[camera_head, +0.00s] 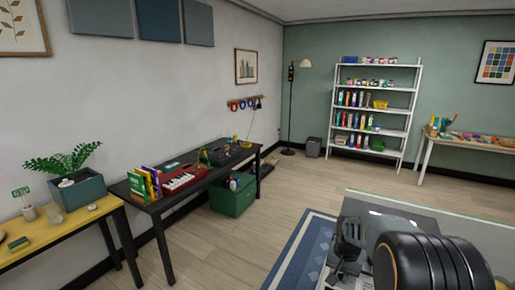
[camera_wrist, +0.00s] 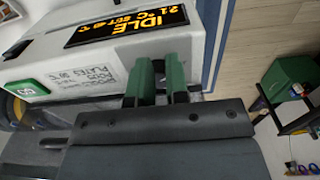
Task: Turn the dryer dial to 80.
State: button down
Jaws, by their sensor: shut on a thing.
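The dryer (camera_wrist: 80,62) is a pale grey box that fills the upper left of the wrist view, tilted in the picture. Its dark display (camera_wrist: 128,24) shows orange text: IDLE, 21 °C, and a SET figure that looks like 40 °C. A green GO button (camera_wrist: 27,88) and a printed label with small text (camera_wrist: 88,78) are on its front. My gripper (camera_wrist: 158,80) has green finger pads against the front, right of the label. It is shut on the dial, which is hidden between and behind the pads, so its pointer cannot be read.
A white shelf (camera_head: 374,66) stands at the back. Bare wooden floor (camera_head: 243,246) lies between. My arm covers the lower right.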

jog(key=shift+s+a+f, duration=0.25)
jog(key=shift+a+f, duration=0.25)
jog(key=shift+f, duration=0.25)
dwell(0.3)
jog(key=shift+w+a+r+p, duration=0.1)
jog(key=shift+a+r+p, duration=0.1)
jog(key=shift+r+p, duration=0.2)
jog(key=shift+w+r, duration=0.15)
jog(key=shift+r, duration=0.25)
jog(key=r+p, duration=0.3)
jog(key=r, duration=0.2)
jog(key=shift+d+p, duration=0.2)
jog(key=shift+p, duration=0.15)
jog(key=shift+d, duration=0.1)
